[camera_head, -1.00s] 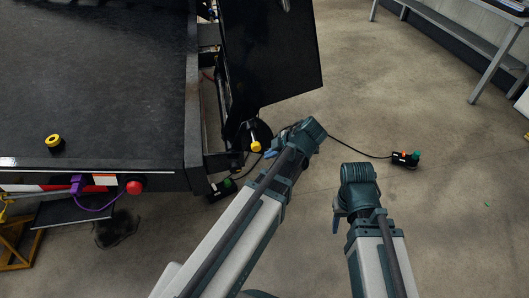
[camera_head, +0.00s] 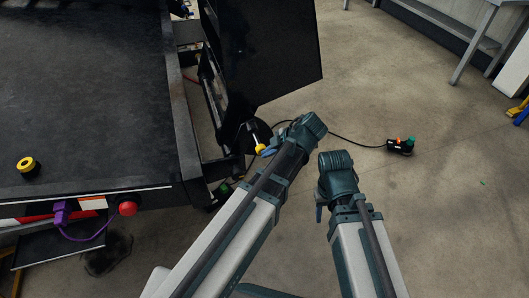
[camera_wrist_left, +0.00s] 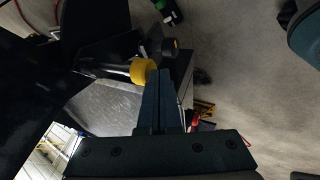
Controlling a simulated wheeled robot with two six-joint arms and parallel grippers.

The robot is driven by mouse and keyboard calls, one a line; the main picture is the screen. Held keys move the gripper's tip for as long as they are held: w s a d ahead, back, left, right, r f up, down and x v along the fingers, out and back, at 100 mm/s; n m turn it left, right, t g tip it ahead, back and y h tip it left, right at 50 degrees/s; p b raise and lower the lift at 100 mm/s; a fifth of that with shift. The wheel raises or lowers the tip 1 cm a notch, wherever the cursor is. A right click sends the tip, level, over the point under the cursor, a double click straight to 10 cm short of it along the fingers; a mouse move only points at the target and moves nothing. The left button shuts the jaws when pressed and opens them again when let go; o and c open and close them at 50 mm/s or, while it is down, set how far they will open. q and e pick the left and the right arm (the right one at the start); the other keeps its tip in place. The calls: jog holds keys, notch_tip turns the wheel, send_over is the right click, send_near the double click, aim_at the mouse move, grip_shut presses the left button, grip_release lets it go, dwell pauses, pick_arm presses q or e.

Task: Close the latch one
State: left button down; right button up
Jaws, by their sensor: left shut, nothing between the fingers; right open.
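The latch shows as a yellow knob (camera_head: 260,148) on a short pale rod, beside the raised black panel at the trailer's corner. In the left wrist view the yellow knob (camera_wrist_left: 139,71) is at the end of the rod, just left of my fingertips. My left gripper (camera_head: 269,152) has its blue fingers shut and empty, close beside the knob. I cannot tell whether they touch it. Its fingers also show in the left wrist view (camera_wrist_left: 159,80). My right gripper (camera_head: 319,212) is apart from the latch, at the lower middle; its fingers are mostly hidden behind its wrist.
The black trailer deck (camera_head: 80,120) fills the left, with a yellow and black cap (camera_head: 28,166) on it and a red knob (camera_head: 127,209) at its edge. The black panel (camera_head: 262,50) stands behind the latch.

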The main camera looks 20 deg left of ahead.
aim_at(262, 144)
pick_arm(q)
jog(key=w, duration=0.1)
jog(key=w+a, duration=0.2)
jog(key=w, duration=0.1)
jog(key=shift+a, duration=0.25)
jog(key=shift+s, duration=0.2)
